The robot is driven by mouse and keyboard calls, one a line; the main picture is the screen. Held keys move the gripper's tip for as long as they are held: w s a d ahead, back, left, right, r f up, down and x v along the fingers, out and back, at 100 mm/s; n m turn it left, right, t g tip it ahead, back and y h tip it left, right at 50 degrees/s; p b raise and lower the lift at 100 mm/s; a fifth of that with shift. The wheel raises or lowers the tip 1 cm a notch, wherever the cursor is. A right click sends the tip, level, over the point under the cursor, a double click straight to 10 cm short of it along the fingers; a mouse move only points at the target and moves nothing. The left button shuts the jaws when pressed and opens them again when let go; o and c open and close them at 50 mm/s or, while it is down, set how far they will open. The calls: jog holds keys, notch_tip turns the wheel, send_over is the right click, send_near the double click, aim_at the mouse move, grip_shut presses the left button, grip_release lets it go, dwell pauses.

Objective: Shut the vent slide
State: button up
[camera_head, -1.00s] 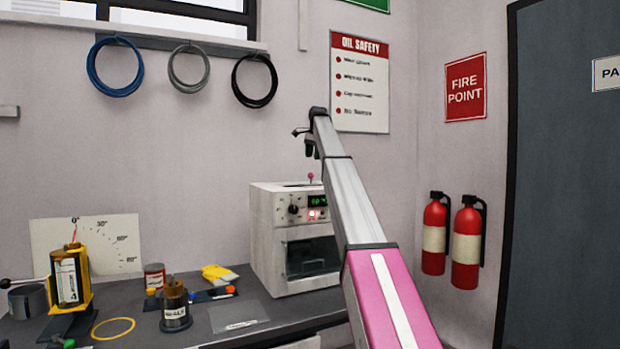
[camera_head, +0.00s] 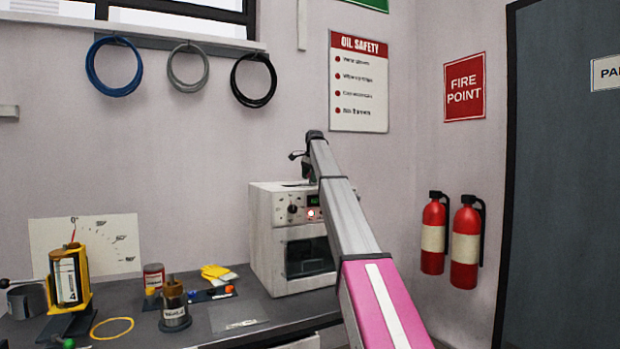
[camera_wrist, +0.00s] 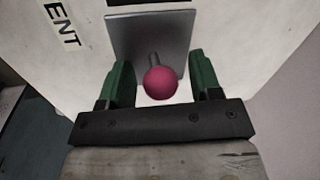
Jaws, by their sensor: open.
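The vent slide (camera_wrist: 148,36) is a grey metal plate on a white top face in the wrist view. A pink ball knob (camera_wrist: 160,83) stands up from it on a short stem. My gripper (camera_wrist: 160,82) is open, with a green finger on either side of the knob and a gap on both sides. Part of the word "VENT" (camera_wrist: 62,22) is printed left of the plate. In the head view the white oven-like box (camera_head: 268,245) stands on the bench, and my arm reaches over it. My gripper's fingers and the knob are hidden or too small there.
The dark bench (camera_head: 262,310) holds a yellow stand (camera_head: 84,275), a brass-coloured part (camera_head: 174,300) and a red can (camera_head: 154,276) left of the box. Red fire extinguishers (camera_head: 466,247) hang on the right wall. The wall stands close behind the box.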

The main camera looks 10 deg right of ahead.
grip_shut()
jog(key=s+a, duration=0.1)
jog(key=a, duration=0.2)
jog(key=s+a, duration=0.1)
jog(key=a, duration=0.2)
jog(key=s+a, duration=0.1)
jog(key=a, duration=0.2)
grip_release()
jog(key=shift+a, duration=0.1)
notch_tip(320, 180, up, 11)
jog(key=s+d, duration=0.1)
jog(key=shift+s+f, duration=0.2)
jog(key=shift+s, duration=0.15)
